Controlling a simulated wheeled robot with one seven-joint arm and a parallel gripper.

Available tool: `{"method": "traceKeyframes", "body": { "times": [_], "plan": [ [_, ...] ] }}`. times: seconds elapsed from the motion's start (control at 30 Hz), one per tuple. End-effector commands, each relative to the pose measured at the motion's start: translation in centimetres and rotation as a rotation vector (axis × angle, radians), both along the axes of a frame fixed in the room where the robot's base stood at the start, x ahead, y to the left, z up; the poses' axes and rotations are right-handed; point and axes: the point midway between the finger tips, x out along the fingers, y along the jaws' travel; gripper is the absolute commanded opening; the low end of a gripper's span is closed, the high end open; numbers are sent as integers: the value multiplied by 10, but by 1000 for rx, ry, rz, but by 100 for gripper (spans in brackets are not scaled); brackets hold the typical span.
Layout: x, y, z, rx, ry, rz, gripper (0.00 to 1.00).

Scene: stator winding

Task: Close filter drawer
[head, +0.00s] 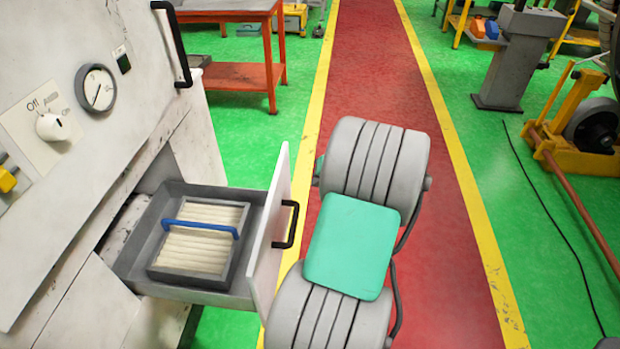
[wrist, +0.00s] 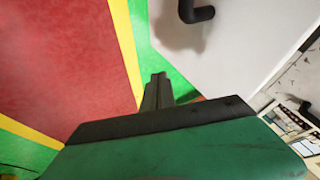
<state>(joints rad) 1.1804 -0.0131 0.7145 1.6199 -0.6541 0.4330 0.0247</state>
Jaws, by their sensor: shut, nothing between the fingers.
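The filter drawer (head: 270,250) is pulled out of the white machine in the head view. Its white front panel carries a black handle (head: 292,225). A filter (head: 195,252) with pale slats, a dark frame and a blue handle (head: 205,228) lies inside. In the wrist view my gripper (wrist: 157,80) is shut and empty. A white panel (wrist: 240,50) with a black handle (wrist: 195,12), apparently the drawer front, is just beyond the fingertips; I cannot tell whether they touch it. In the head view my grey and teal arm stands right of the drawer front and my fingers are hidden.
The white machine (head: 120,110) has a gauge, a knob and another black handle (head: 180,50) above the drawer. A red floor lane (head: 375,60) with yellow edges runs behind my arm.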

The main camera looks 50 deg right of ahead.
Motion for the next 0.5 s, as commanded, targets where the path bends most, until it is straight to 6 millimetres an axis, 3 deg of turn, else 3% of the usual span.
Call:
{"method": "traceKeyframes", "body": {
  "times": [0.3,0.5],
  "plan": [
    [43,0,-58,3,3,3,0],
    [68,20,-55,-1,1,3,0]
  ]
}}
